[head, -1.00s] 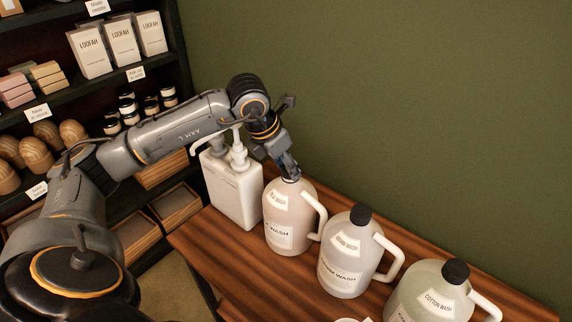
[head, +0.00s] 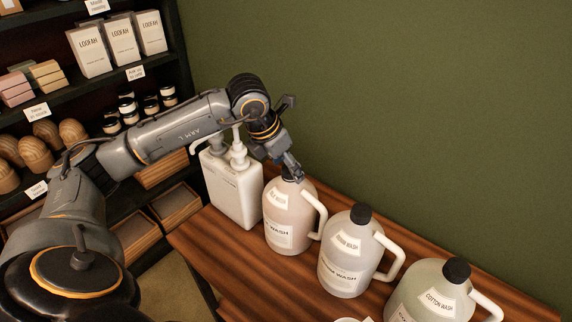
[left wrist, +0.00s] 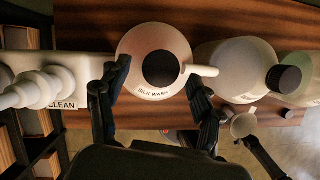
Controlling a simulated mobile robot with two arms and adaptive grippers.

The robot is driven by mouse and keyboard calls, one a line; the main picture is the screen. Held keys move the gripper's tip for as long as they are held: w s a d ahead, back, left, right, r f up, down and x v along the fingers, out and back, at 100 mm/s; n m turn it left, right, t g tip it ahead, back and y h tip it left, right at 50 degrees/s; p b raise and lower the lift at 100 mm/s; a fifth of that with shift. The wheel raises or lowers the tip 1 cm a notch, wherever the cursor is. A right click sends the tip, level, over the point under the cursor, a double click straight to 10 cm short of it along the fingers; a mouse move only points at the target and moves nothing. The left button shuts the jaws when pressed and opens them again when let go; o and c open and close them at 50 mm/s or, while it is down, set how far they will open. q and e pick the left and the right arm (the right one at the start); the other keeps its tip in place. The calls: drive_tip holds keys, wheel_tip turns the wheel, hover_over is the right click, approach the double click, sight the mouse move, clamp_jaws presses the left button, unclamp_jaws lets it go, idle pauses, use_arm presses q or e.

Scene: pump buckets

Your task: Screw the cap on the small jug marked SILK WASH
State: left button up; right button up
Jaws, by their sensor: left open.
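The SILK WASH jug (head: 291,222) is a pinkish, translucent jug with a white handle, upright on the wooden bench. Its label also reads in the left wrist view (left wrist: 152,92). A dark round cap (left wrist: 161,69) shows on its neck there; I cannot tell how tightly it sits. My left gripper (head: 291,174) is right above the jug's neck, pointing down. In the left wrist view its fingers are spread on either side of the cap, with gaps between.
A white pump bottle (head: 234,192) stands close left of the jug. Two more black-capped jugs, one clear (head: 347,262) and one greenish marked COTTON WASH (head: 432,296), stand to the right. Shelves (head: 95,85) are at the left; a green wall is behind.

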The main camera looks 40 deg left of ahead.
use_arm(q)
drive_tip(key=v, duration=1.2)
